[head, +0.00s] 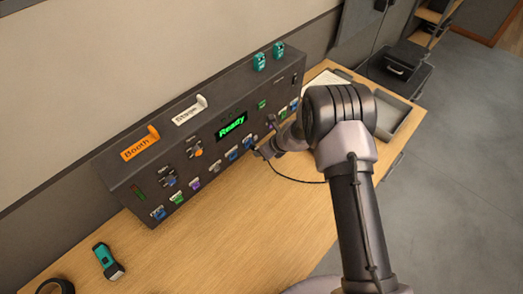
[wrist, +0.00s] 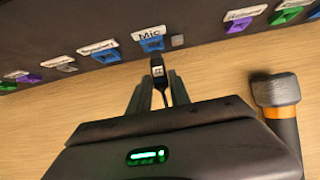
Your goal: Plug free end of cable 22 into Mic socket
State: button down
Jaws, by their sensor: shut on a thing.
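The Mic socket (wrist: 152,46) is blue, under a white label reading Mic, on the dark console. My gripper (wrist: 156,92) is shut on the black plug of the cable (wrist: 157,67), which carries a small white tag too small to read surely. The plug points at the Mic socket, its tip just below it in the wrist view; I cannot tell whether they touch. In the head view my gripper (head: 265,151) is at the front face of the console, and the thin black cable (head: 298,181) loops from it across the desk. The plug is hidden there.
The console (head: 125,180) has several coloured labelled sockets beside Mic and a green Ready display (head: 231,126). A grey-headed tool with an orange band (wrist: 277,92) lies right of my gripper. A teal device (head: 107,261) and black tape roll (head: 55,287) lie front left. The desk's middle is clear.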

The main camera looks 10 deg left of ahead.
jog(key=shift+w+a, duration=0.1)
jog(key=shift+a, duration=0.1)
jog(key=shift+w+a, duration=0.1)
jog(key=shift+a, duration=0.1)
jog(key=shift+w+a, duration=0.1)
jog(key=shift+a, duration=0.05)
dwell(0.6)
jog(key=shift+w+a+p, duration=0.1)
jog(key=shift+a+p, duration=0.15)
jog(key=shift+p, duration=0.1)
jog(key=shift+w+a+r, duration=0.15)
jog(key=shift+a+r, duration=0.05)
dwell(0.8)
jog(key=c, duration=1.5)
grip_release()
jog(key=o, duration=0.4)
jog(key=shift+a+f, duration=0.1)
jog(key=shift+f, duration=0.05)
